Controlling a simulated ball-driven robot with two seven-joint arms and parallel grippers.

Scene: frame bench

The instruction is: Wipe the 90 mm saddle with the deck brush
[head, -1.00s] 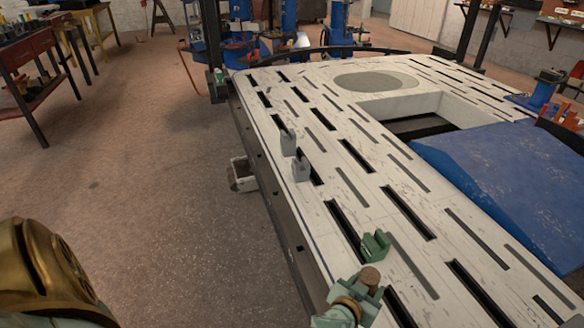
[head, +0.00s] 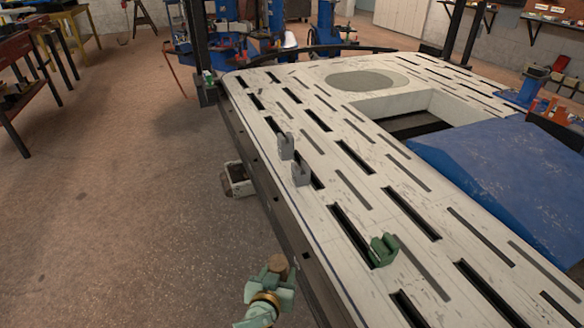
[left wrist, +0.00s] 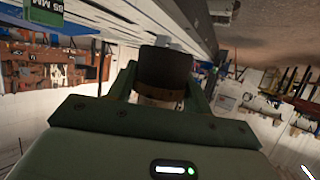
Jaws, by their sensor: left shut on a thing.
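My left gripper (head: 270,284) is shut on a brown, round-ended piece (head: 278,263), which I take for the deck brush. In the left wrist view the held piece (left wrist: 165,72) shows as a dark brown block between the fingers; its bristles cannot be made out. The gripper appears just left of the bench's long edge. A green U-shaped saddle (head: 383,250) stands on the slotted bench top, right of the gripper and apart from it. Two grey saddles (head: 286,146) (head: 300,173) stand farther back near the left edge. No saddle size is readable in the head view. My right gripper is not in view.
The pale slotted bench top (head: 330,205) has an opening at the back and a blue sloped panel (head: 500,170) at right. A small open box (head: 238,180) is beside the bench.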

